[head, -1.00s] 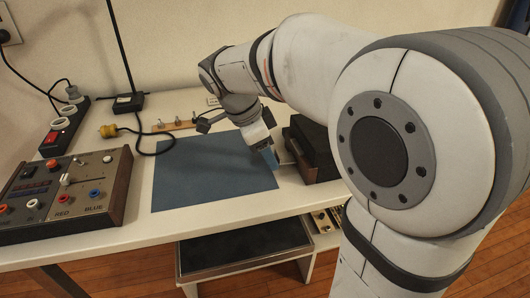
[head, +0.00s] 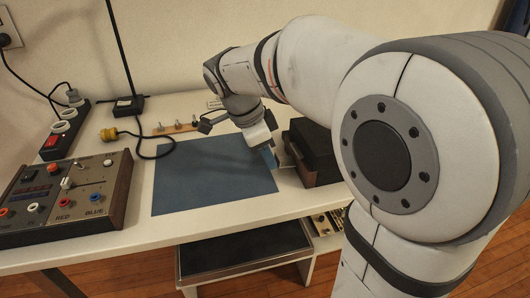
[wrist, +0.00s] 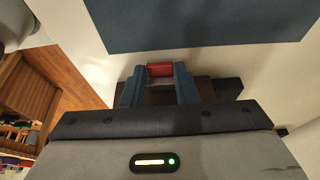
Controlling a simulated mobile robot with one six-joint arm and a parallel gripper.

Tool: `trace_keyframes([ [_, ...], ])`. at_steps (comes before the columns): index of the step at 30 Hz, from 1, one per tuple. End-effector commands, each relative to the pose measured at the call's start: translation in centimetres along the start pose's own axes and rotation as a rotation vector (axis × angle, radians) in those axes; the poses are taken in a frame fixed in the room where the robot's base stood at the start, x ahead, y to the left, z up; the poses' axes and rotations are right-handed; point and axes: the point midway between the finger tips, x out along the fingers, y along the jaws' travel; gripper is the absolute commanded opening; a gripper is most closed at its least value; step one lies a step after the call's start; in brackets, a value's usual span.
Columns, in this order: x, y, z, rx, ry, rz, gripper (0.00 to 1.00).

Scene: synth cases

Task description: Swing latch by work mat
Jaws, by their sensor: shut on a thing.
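The blue work mat (head: 205,180) lies flat on the white table; its edge also shows at the top of the wrist view (wrist: 205,25). A dark box with a brown side (head: 318,150) stands just right of the mat. My gripper (head: 270,157) is low at the mat's right edge, beside the box. In the wrist view its two blue fingers (wrist: 159,82) are shut on a small red piece (wrist: 160,70), which seems to be the latch's handle. The rest of the latch is hidden behind my gripper and cannot be made out.
A control panel (head: 62,212) with knobs and switches stands at the left. A dark-topped stool (head: 243,245) is below the table edge.

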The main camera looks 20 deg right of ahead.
Motion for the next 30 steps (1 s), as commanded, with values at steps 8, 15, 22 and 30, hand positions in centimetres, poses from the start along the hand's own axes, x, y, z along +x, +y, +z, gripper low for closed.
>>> trace_keyframes([
  [8,-1.0,0.1,-1.4,0.008,-0.170,0.004,0.04],
  [15,-1.8,0.1,-3.0,0.010,-0.392,0.005,0.04],
  [22,-1.9,0.1,-4.4,0.009,-0.599,0.005,0.04],
  [30,-1.8,0.1,-5.6,0.005,-0.785,0.003,0.04],
])
